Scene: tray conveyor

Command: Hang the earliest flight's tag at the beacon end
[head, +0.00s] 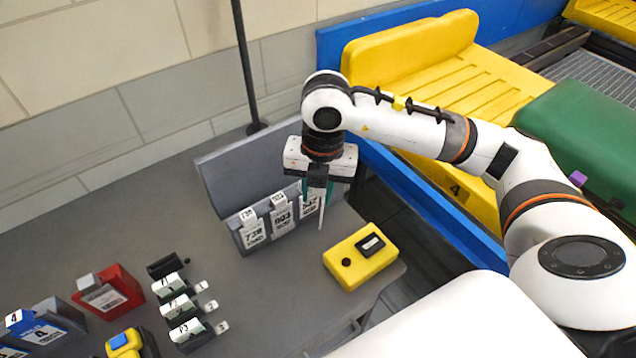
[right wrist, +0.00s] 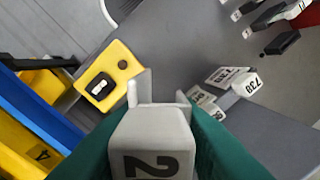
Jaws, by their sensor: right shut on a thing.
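A grey rack (head: 215,170) stands on the table with white number tags along its front. One tag (head: 253,232) appears to read 738, and the middle tag (head: 281,214) appears to read 903. My right gripper (head: 318,185) is at the right end of the rack, shut on a third white tag (head: 308,206), whose number is partly hidden. In the right wrist view this tag (right wrist: 152,140) sits between the green fingers and shows a large 2. I cannot tell whether it is clear of the rack. No beacon is clearly identifiable. My left gripper is out of view.
A yellow box (head: 348,272) with a black button and dark display lies right of the rack. A dark pole (head: 245,70) rises behind. The yellow conveyor (head: 400,50) is beyond.

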